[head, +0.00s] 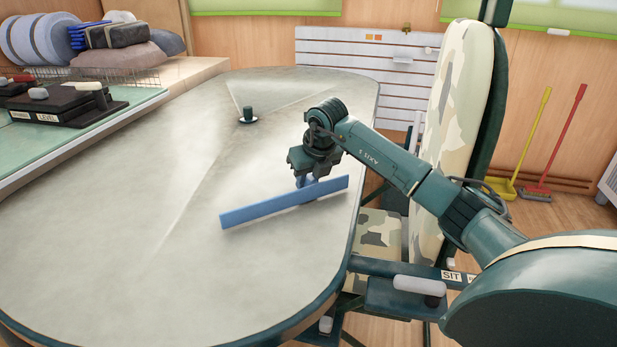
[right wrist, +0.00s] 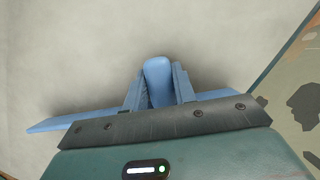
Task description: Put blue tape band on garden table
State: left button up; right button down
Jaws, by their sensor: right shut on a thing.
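The blue tape band (head: 284,203) is a long, flat blue strip with a raised grip part. My right gripper (head: 308,181) is shut on that part, over the right side of the garden table (head: 180,180). In the right wrist view the blue grip part (right wrist: 157,82) sits between the two fingers (right wrist: 158,88), and the strip runs out to the left below them. The band is at or just above the grey tabletop; I cannot tell whether it touches. My left gripper is not in view.
A small dark fitting (head: 248,116) stands on the far part of the table. A camouflage chair (head: 462,130) stands close to the table's right edge. Most of the tabletop is bare.

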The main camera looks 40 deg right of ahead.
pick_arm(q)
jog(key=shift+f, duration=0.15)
pick_arm(e)
jog(key=shift+f, duration=0.3)
jog(key=c, duration=1.1)
grip_release()
jog(key=shift+o, duration=0.2)
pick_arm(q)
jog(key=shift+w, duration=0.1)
pick_arm(e)
jog(key=shift+s+r, duration=0.1)
jog(key=shift+r, duration=0.25)
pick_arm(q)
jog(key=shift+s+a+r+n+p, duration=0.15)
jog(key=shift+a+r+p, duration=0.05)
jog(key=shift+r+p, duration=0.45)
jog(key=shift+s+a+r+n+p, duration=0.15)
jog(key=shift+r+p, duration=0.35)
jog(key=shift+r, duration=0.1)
pick_arm(e)
jog(key=v, duration=1.2)
jog(key=shift+s+r, duration=0.2)
